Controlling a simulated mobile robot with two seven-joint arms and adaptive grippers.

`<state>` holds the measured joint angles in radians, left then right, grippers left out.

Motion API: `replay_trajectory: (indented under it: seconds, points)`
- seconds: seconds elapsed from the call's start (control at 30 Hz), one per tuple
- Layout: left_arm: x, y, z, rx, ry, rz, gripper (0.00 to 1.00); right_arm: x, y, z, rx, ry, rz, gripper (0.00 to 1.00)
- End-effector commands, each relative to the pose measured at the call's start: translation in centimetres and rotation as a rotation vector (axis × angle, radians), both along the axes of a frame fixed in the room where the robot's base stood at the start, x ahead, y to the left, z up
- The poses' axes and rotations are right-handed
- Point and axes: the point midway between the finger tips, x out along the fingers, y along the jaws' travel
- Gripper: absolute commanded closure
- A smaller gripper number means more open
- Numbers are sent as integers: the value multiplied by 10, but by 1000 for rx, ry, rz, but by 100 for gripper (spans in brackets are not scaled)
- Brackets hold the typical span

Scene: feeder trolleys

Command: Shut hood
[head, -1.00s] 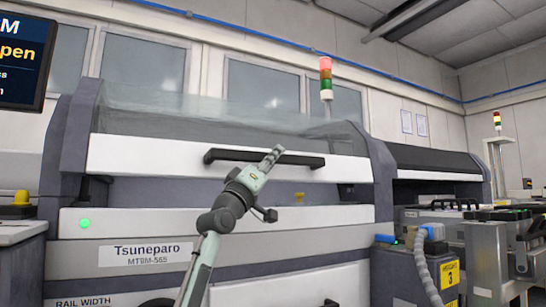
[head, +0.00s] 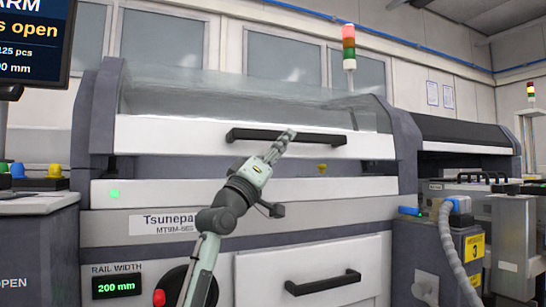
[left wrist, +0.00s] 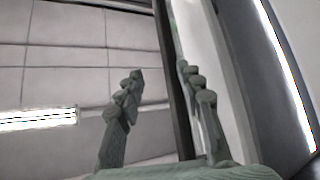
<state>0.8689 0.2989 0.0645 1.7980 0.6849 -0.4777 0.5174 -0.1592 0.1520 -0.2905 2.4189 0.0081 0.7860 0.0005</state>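The hood (head: 160,136) of the Tsuneparo machine has a clear curved top and a white front panel with a long black handle (head: 310,136). A dark gap shows between that panel and the white machine front below. My left gripper (head: 286,140) is at the left half of the handle in the head view. In the left wrist view, the left gripper (left wrist: 160,80) has its fingers apart. The dark handle bar (left wrist: 174,90) runs between them, close to the right finger, with the white panel behind. Contact cannot be told. My right gripper is out of view.
A screen (head: 30,45) at upper left shows "open". A lower drawer has another black handle (head: 323,283). A red-green signal lamp (head: 349,48) stands behind the hood. A grey unit with a hose (head: 450,235) and metal trolley parts (head: 508,240) are at right.

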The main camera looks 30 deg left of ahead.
Motion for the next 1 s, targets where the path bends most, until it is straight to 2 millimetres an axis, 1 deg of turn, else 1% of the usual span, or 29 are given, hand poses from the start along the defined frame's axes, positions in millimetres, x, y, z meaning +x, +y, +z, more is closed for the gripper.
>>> replay_trajectory:
  seconds: [0.03, 0.1, 0.27, 0.4, 0.6, 0.63, 0.7, 0.73, 0.77, 0.87, 0.97, 1.0]
  points:
    - [-9, 2, -7, 2, 0, 1, 66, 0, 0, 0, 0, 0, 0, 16]
    - [-18, 5, -14, 2, 0, 2, 66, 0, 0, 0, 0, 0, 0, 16]
    - [-31, 8, -25, 1, 2, 3, 66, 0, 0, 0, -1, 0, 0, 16]
    - [-35, 10, -28, 1, 2, 3, 66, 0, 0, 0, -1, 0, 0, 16]
    - [-35, 10, -28, 0, 2, 4, 66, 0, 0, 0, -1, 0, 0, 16]
    - [-35, 10, -28, 0, 2, 4, 64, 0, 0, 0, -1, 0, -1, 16]
    - [-35, 8, -30, 4, -1, 6, 57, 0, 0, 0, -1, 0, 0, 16]
    - [-36, 6, -33, 9, -6, 12, 57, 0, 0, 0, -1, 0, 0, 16]
    - [-37, 3, -37, 18, -15, 19, 57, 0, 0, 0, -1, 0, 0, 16]
    - [-50, -18, -61, 73, -82, 72, 57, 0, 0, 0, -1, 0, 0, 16]
    - [-87, -55, -94, 156, -215, 154, 57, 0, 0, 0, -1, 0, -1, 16]
    - [-109, -71, -107, 188, -284, 190, 57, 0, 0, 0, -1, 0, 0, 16]
